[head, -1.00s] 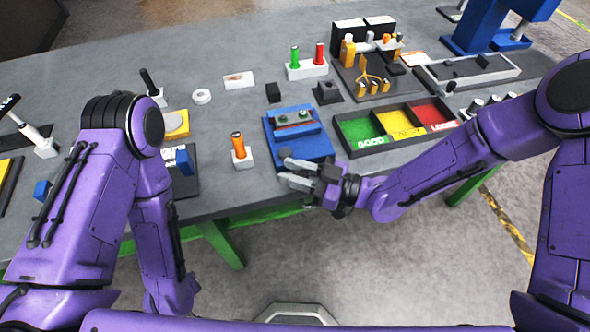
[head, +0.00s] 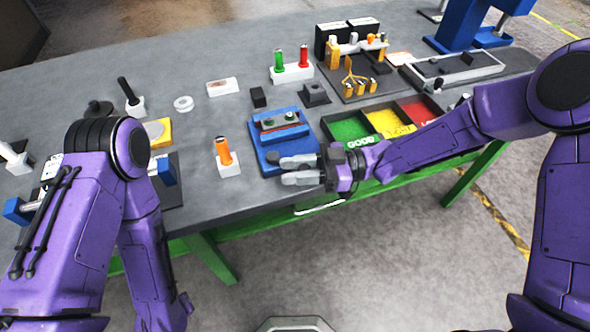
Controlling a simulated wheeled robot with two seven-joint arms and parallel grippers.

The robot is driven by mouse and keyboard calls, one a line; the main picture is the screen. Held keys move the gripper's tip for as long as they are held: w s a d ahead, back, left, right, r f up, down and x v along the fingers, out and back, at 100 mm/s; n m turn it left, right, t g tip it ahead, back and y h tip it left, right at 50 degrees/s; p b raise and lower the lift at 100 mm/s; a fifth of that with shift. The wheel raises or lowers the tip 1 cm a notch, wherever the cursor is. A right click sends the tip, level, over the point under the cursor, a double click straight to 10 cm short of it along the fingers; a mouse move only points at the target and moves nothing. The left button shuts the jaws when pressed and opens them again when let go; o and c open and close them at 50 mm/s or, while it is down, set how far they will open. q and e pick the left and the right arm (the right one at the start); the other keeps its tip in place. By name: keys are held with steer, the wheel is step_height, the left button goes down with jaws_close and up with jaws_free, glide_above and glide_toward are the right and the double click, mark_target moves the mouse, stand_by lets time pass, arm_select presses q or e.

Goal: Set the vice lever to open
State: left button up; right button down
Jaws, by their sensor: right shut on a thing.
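The blue vice (head: 268,137) sits near the front edge of the grey table, in the middle of the head view. A part with two dark round spots lies across its top. Its lever, with a dark rounded end (head: 272,157), shows at the vice's front, beside my right fingers. My right gripper (head: 298,171) is at the front right of the vice, fingers pointing left, shut on the lever. The fingers hide much of the lever. My left gripper is not in view; only my left arm shows.
Right of the vice is a tray with green, yellow and red compartments (head: 326,125). Left stands an orange handle in a white block (head: 229,168). Behind are a small black block (head: 258,97) and a dark grey block (head: 316,94).

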steer(key=c, duration=0.9)
jaws_free()
steer(key=shift+c, duration=0.2)
steer(key=w+d+b, duration=0.1)
steer(key=d+b, duration=0.2)
steer(key=d, duration=0.7)
steer(key=shift+d, duration=0.25)
steer(key=shift+c, duration=0.3)
